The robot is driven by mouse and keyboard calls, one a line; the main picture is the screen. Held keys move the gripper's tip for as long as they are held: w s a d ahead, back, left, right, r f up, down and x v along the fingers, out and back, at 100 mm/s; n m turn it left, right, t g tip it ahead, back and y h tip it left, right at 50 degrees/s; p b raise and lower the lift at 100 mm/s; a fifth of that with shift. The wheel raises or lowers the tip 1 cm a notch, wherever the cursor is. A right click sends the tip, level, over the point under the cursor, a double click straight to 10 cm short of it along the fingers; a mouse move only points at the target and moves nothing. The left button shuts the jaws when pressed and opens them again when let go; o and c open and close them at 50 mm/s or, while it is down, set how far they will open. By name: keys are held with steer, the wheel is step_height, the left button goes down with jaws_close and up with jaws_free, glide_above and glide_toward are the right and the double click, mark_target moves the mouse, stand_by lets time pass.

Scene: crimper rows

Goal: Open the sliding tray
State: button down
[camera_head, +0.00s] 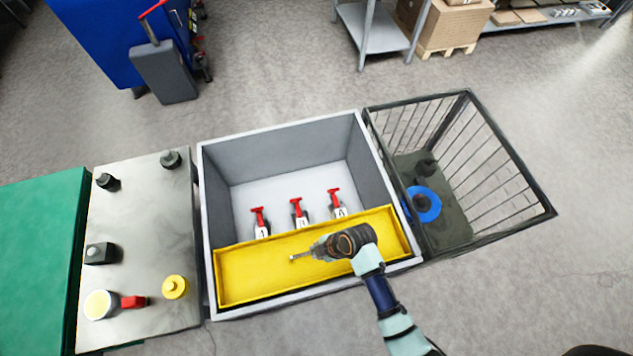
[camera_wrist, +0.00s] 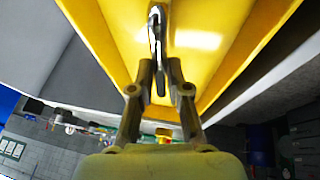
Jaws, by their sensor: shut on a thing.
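The yellow sliding tray (camera_head: 245,282) lies across the front part of a grey open box. It also fills the top of the wrist view (camera_wrist: 215,20). My gripper (camera_head: 304,255) reaches over the tray from the lower right. In the wrist view, the two fingers of my gripper (camera_wrist: 160,66) are closed on a thin metal handle (camera_wrist: 156,25) against the yellow surface. Behind the tray, several red-handled tools with white number tags, one of them a left tool (camera_head: 258,217), stand on the light box floor. Their lower parts are partly hidden by the tray.
The grey box (camera_head: 204,190) has raised walls around the tray. A black wire basket (camera_head: 500,150) with a blue ring adjoins it on the right. A metal table (camera_head: 140,225) with black, red and yellow parts stands left, beside a green surface (camera_head: 40,250).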

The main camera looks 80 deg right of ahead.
steer(key=c, duration=1.1)
jaws_free()
steer(key=shift+c, duration=0.2)
steer(key=v, duration=1.2)
